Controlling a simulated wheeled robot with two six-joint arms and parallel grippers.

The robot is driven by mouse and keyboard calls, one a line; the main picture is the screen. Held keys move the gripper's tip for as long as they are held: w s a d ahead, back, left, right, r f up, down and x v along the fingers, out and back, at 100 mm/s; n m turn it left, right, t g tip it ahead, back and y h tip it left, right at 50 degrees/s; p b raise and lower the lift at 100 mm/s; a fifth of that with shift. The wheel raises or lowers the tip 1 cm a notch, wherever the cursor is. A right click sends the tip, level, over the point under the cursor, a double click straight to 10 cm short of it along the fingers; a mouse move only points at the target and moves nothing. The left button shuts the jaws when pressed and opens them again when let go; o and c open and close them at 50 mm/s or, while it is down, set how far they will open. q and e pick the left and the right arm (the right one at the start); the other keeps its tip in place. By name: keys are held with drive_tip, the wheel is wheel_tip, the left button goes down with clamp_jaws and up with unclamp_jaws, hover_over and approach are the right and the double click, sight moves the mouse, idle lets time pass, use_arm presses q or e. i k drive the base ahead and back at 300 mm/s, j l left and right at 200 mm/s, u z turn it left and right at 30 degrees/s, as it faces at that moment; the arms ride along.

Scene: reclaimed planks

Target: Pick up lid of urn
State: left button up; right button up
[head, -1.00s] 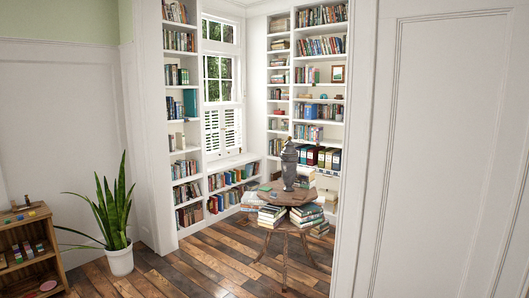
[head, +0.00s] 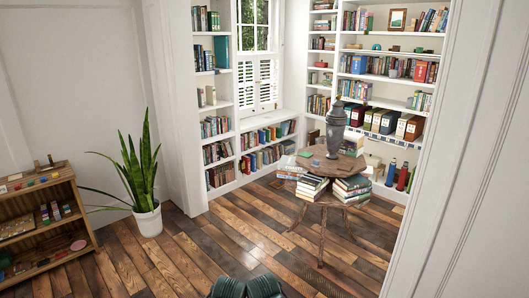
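The urn (head: 334,136) is a dark grey, tall vessel. It stands upright on a round wooden table (head: 312,160) in the book-lined alcove, across the floor from me. Its lid (head: 336,107) sits on top and narrows to a knob. The urn is small in view, so the seam under the lid is hard to make out.
Stacked books (head: 312,186) fill a lower level around the table. A potted snake plant (head: 148,220) and a low wooden shelf (head: 40,225) stand at left. White bookshelves line the alcove; a white panelled wall edge (head: 440,170) is at right. The plank floor (head: 220,245) between is largely open.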

sight(337, 111)
drive_tip(key=i+z, duration=0.1)
drive_tip(key=i, duration=0.95)
drive_tip(key=i+j, duration=0.15)
drive_tip(key=i, duration=0.9)
drive_tip(key=i+l+z, duration=0.15)
drive_tip(key=i+z, duration=0.65)
drive_tip(key=i, duration=0.2)
drive_tip(key=i+j+z, duration=0.25)
drive_tip(key=i+z, duration=0.45)
drive_tip(key=i, duration=0.2)
